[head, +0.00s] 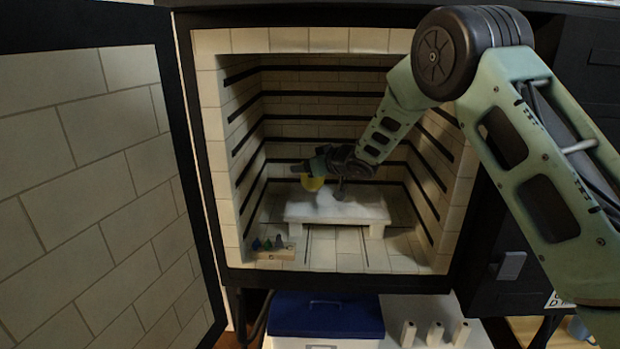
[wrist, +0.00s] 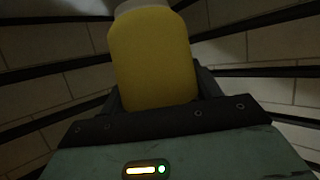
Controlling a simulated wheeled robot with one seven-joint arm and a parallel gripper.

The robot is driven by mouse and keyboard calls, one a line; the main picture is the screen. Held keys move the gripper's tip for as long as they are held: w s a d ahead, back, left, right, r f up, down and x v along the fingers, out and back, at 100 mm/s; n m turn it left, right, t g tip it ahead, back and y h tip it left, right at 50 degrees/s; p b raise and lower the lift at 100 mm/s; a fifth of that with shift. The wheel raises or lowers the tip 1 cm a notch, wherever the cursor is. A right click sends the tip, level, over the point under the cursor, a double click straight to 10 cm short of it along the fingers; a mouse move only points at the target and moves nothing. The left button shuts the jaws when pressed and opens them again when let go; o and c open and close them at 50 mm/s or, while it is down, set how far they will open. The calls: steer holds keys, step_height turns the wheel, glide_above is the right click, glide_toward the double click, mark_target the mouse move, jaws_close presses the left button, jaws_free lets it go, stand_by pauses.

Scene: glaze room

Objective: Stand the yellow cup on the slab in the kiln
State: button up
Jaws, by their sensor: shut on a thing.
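The yellow cup (head: 312,183) is inside the kiln, at the back left part of the white slab (head: 350,211). In the wrist view the yellow cup (wrist: 152,62) fills the middle, held between the fingers. My gripper (head: 318,170) is shut on it, reaching in from the right. The slab stands on short supports on the kiln (head: 219,160) floor. I cannot tell whether the cup's base touches the slab, as the gripper hides part of the cup.
The kiln door (head: 90,190) stands open at the left. Small cones on a pale block (head: 272,252) sit at the kiln's front left floor. Dark ribs line the brick walls around my arm. Below are a blue-lidded box (head: 325,316) and several white posts (head: 435,333).

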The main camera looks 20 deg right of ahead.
steer(key=shift+f, duration=1.65)
steer(key=o, duration=1.2)
steer(key=shift+f, duration=0.1)
steer(key=shift+c, duration=0.2)
steer(key=b+v, duration=0.1)
steer(key=v, duration=1.1)
